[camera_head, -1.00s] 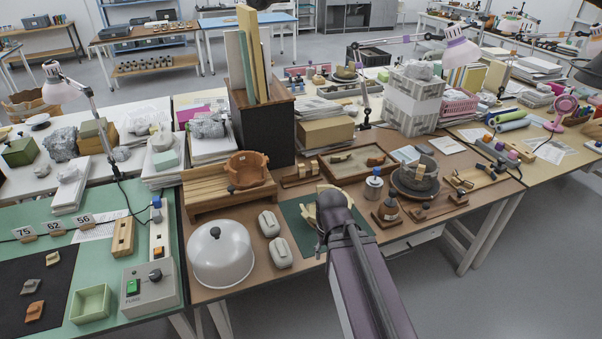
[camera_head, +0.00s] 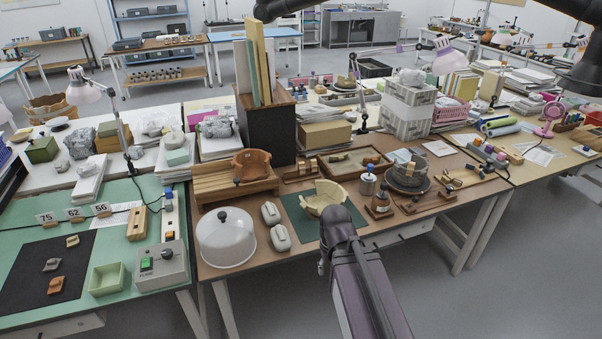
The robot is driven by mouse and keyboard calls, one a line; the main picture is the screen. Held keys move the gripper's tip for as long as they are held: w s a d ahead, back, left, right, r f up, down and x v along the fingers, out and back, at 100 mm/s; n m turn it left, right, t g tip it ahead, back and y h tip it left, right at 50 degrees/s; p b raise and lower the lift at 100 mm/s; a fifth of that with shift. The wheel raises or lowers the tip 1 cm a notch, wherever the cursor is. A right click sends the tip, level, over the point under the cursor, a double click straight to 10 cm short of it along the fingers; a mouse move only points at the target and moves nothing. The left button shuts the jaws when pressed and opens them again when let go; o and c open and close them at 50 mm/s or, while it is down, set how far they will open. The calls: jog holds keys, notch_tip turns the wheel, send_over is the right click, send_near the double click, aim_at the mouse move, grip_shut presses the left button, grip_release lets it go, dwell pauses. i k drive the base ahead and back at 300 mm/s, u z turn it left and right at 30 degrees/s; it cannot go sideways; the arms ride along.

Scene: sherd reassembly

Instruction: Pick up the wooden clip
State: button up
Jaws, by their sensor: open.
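I cannot pick out the wooden clip with certainty. A pale wooden block with dark spots (camera_head: 137,223) lies on the green work surface at the left. Small wooden pieces also sit on a stand (camera_head: 301,172) at the back of the brown table and near its right end (camera_head: 455,182). All are too small to name surely. My purple arm link rises from the bottom edge and ends in a dark rounded joint in front of the tan broken bowl. My gripper and its fingertips do not show.
On the brown table stand a white dome (camera_head: 226,238), two pale grey objects, the tan bowl (camera_head: 322,197) on a green mat, a shallow tray (camera_head: 350,163) and a dark turntable (camera_head: 407,180). A grey control box (camera_head: 161,266) and green open box (camera_head: 107,278) stand left.

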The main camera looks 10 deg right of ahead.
aim_at(301, 167)
jog(key=u, duration=1.35)
jog(key=i, duration=0.85)
jog(key=z, duration=1.25)
